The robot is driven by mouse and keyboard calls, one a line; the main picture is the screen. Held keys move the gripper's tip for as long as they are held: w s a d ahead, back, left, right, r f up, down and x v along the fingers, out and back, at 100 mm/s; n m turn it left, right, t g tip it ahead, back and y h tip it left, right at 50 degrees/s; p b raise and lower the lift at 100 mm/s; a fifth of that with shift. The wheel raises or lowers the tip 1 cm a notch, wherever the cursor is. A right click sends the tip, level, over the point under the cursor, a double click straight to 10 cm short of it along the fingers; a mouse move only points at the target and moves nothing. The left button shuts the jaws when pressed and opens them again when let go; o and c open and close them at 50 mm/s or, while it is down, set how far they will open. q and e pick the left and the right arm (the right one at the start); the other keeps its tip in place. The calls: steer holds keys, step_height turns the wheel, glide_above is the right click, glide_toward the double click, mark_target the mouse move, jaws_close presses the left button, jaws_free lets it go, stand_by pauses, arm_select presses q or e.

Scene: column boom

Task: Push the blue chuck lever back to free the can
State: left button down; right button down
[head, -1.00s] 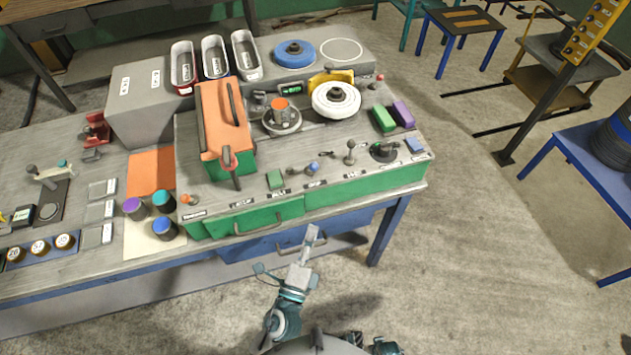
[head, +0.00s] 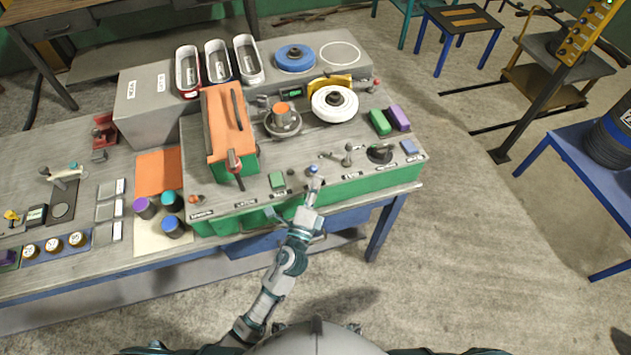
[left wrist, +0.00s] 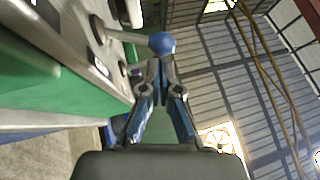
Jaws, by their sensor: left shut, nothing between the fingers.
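The blue-knobbed chuck lever (head: 312,170) stands at the front of the green-fronted machine top. Its blue ball and pale rod show in the left wrist view (left wrist: 162,43). My left gripper (head: 315,184) is at the front edge, right at the knob on its near side. In the left wrist view its closed fingertips (left wrist: 157,66) are just below the ball, with nothing between them. I cannot tell whether they touch it. The can (head: 282,108), with an orange top, sits upright in the round grey chuck (head: 284,126) behind the lever. My right gripper is not in view.
The floor in front is clear.

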mark_target(311, 167)
arm_select(q)
steer(key=shift+w+a, duration=0.1)
stand_by(0.3)
steer(key=r+p, duration=0.1)
steer(key=p, duration=0.1)
steer(key=w+p, duration=0.1)
steer(key=p, duration=0.1)
steer(key=r+n+g+p, duration=0.1)
steer(key=p, duration=0.1)
steer(key=shift+w+a+r+y+p, duration=0.25)
steer(key=shift+w+r+y+p, duration=0.05)
steer(key=shift+w+r+p, duration=0.1)
steer(key=shift+w+a+r+p, duration=0.15)
steer(key=shift+w+r+p, duration=0.1)
steer(key=shift+w, duration=0.25)
steer(key=shift+w+a+r+p, duration=0.15)
steer(key=shift+w+p, duration=0.1)
steer(key=shift+w, duration=0.2)
steer(key=shift+w+a+r, duration=0.15)
steer(key=shift+w+a, duration=0.05)
steer(key=shift+w, duration=0.45)
steer(key=shift+w+a, duration=0.25)
steer(key=shift+w, duration=0.45)
steer(key=shift+w+a, duration=0.25)
steer(key=shift+w, duration=0.45)
